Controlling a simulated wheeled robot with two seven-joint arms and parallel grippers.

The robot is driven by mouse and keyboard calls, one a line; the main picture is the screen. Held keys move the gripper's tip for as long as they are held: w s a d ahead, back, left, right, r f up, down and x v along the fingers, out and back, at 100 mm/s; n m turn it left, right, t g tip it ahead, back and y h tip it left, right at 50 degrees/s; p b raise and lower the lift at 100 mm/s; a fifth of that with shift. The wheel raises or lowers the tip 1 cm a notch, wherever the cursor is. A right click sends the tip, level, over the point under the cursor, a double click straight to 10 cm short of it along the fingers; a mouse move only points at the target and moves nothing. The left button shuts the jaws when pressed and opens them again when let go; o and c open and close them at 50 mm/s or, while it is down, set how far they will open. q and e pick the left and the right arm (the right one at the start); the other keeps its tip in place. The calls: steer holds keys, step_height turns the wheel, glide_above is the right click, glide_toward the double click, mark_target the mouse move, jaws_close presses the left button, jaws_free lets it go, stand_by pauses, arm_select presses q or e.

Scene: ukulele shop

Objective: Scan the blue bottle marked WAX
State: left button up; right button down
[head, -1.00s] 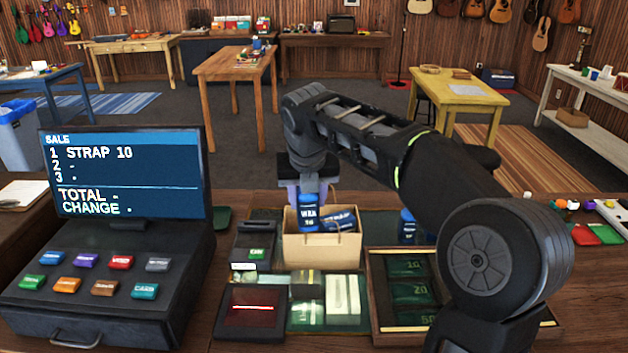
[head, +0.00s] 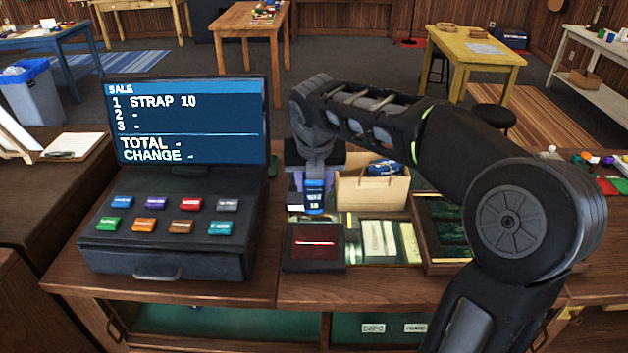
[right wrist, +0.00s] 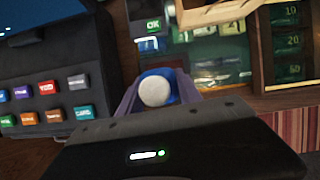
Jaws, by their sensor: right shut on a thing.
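The blue bottle (head: 315,198) with a white label is held upright by my right gripper (head: 313,178), just behind and above the scanner (head: 316,243), a dark block with a glowing red line. In the right wrist view the bottle's round white top (right wrist: 154,91) shows between the two purple-grey fingers, which are shut on it. The label's writing is too blurred to read surely now. The register screen (head: 190,122) lists STRAP 10, with lines 2 and 3 blank. My left gripper is not in view.
A paper bag (head: 372,193) holding a blue item stands right of the bottle. The cash tray (head: 440,268) lies further right. The register keypad (head: 165,245) is on the left. A card reader's OK key (right wrist: 153,24) shows in the right wrist view.

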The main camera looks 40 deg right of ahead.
step_height(320, 180, down, 9)
steer(key=b, duration=0.8)
steer(key=shift+d, duration=0.1)
step_height(320, 180, up, 9)
steer(key=p, duration=0.8)
